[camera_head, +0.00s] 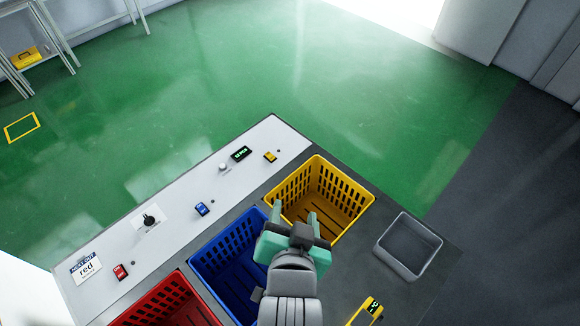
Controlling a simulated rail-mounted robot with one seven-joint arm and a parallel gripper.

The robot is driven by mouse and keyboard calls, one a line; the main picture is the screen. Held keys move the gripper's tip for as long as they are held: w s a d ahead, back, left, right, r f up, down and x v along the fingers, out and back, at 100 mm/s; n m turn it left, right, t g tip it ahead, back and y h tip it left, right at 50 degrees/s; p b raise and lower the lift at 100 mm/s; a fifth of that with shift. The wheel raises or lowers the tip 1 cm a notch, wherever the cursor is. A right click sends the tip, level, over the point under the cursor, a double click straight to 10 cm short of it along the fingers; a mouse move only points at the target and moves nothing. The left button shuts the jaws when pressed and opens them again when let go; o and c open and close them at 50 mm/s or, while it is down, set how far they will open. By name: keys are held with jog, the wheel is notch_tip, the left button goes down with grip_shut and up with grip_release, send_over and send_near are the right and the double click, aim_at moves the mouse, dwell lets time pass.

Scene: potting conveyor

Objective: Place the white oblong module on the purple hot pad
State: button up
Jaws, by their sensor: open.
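My gripper (297,218) is open, with teal sides. It is over the area where the blue crate and the yellow crate meet, and nothing shows between its fingers. My gripper and arm hide part of both crates and the bench below. I cannot make out a white oblong module or a purple hot pad in this view.
A yellow crate (358,196), a blue crate (212,238) and a red crate (152,296) stand in a row on the bench. A grey bin (432,234) is at right.

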notch_tip(320, 180, up, 21)
jog(key=w+n+t, duration=0.1)
jog(key=n+t, duration=0.1)
jog(key=t, duration=0.4)
jog(key=s+r+n+t, duration=0.1)
jog(key=s+r+t, duration=0.2)
jog(key=r, duration=0.5)
jog(key=s+d+r+t, duration=0.1)
jog(key=s+r+t, duration=0.2)
jog(key=r, duration=0.6)
jog(key=shift+s+d+n, duration=0.3)
jog(key=shift+n, duration=0.1)
jog(key=shift+r, duration=0.1)
notch_tip(320, 180, up, 3)
jog(key=p, duration=0.3)
